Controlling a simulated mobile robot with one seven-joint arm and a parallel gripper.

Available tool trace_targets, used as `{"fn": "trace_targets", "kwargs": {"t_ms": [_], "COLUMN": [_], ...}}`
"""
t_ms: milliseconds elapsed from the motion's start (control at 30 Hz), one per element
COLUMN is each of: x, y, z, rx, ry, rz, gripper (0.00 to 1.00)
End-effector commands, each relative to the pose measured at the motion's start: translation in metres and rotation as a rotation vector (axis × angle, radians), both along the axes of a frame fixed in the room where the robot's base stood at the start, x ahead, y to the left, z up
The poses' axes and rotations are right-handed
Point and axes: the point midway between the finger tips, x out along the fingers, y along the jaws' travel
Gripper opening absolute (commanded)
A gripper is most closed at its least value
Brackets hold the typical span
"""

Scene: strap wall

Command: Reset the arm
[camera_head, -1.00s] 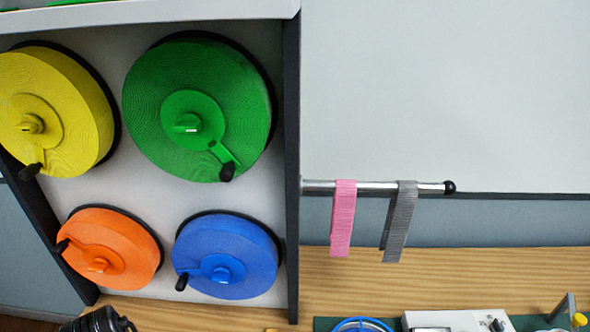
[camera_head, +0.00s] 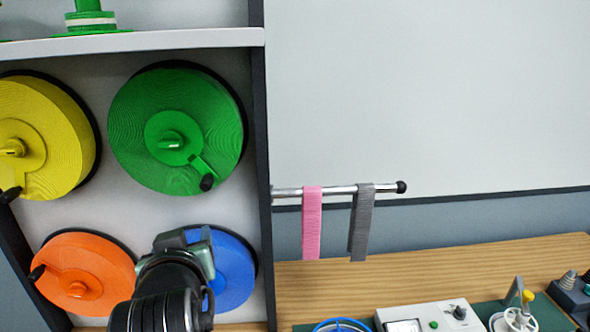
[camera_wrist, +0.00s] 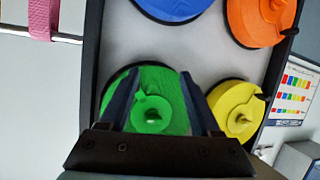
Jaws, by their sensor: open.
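My gripper (camera_head: 190,245) is in front of the blue reel in the head view, seen from behind. In the wrist view my gripper (camera_wrist: 160,85) is open, with its two dark fingers apart and nothing between them. The green reel (camera_wrist: 158,92) shows beyond and between the fingers there. No contact with any reel can be made out. In the head view the green reel (camera_head: 178,125) is at the upper right of the panel, the yellow reel (camera_head: 50,120) at the upper left, the orange reel (camera_head: 88,262) at the lower left. The blue reel (camera_head: 236,275) is partly hidden by my arm.
A metal rod (camera_head: 335,190) sticks out right of the panel, carrying a pink strap (camera_head: 312,225) and a grey strap (camera_head: 361,225). Below is a wooden bench (camera_head: 450,262) with a white instrument box (camera_head: 430,320). A shelf (camera_head: 150,40) runs above the reels.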

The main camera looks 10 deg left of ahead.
Motion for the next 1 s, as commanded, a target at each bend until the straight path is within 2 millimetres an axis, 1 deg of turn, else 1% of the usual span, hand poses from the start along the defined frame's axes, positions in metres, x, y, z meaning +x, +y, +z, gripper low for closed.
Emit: {"fn": "trace_targets", "kwargs": {"t_ms": [33,67,100,167,200,233,267,300,367,400,500,600,700,800,1000], "x": [0.008,0.01,0.012,0.009,0.005,0.0,-0.006,-0.016,-0.034,-0.047,-0.078,-0.102,-0.115,-0.119,-0.119], "y": [-0.023,-0.036,-0.053,-0.08,-0.099,-0.113,-0.127,-0.145,-0.17,-0.185,-0.214,-0.232,-0.24,-0.242,-0.242], "z": [0.032,0.051,0.077,0.114,0.138,0.156,0.173,0.195,0.225,0.243,0.276,0.296,0.305,0.308,0.308], "rx": [0.052,0.082,0.121,0.172,0.204,0.226,0.247,0.272,0.303,0.321,0.348,0.363,0.371,0.372,0.373], "ry": [-0.096,-0.153,-0.232,-0.348,-0.427,-0.487,-0.547,-0.626,-0.741,-0.812,-0.961,-1.064,-1.116,-1.131,-1.128], "rz": [-0.046,-0.072,-0.104,-0.152,-0.183,-0.207,-0.229,-0.257,-0.296,-0.318,-0.363,-0.391,-0.404,-0.407,-0.406], "gripper": [0.64,0.64,0.64,0.64,0.64,0.64,0.64,0.64,0.64,0.64,0.64,0.64,0.64,0.64,0.64]}}
